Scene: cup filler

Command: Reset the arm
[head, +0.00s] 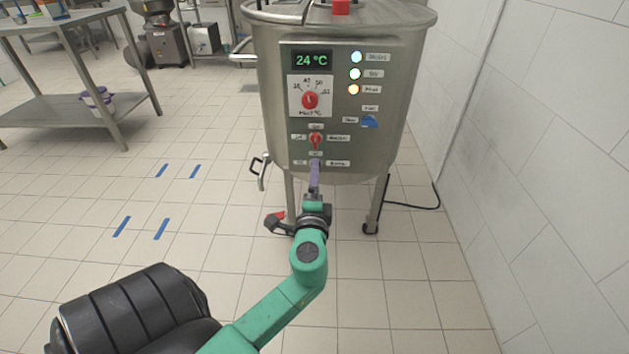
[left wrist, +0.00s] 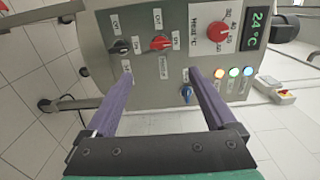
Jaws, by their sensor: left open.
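My left arm is green, and its left gripper (head: 314,174) is raised in front of the lower part of the steel tank's control panel (head: 345,149) in the head view. In the left wrist view the purple fingers of the left gripper (left wrist: 160,76) stand wide apart with nothing between them. The red switch (left wrist: 160,43) and black switch (left wrist: 120,46) show beyond the fingertips. The blue knob (left wrist: 186,93) shows beside one finger. I cannot tell whether a fingertip touches the panel. The head view shows the red switch (head: 315,139) just above the gripper. My right gripper is not in view.
The tank (head: 415,60) stands on legs with wheels near the right wall (head: 550,150). Its display (head: 311,60) reads 24 °C, above a red heat dial (head: 310,100). A steel table (head: 75,107) stands at the left. Tiled floor with blue tape marks (head: 162,229) is clear.

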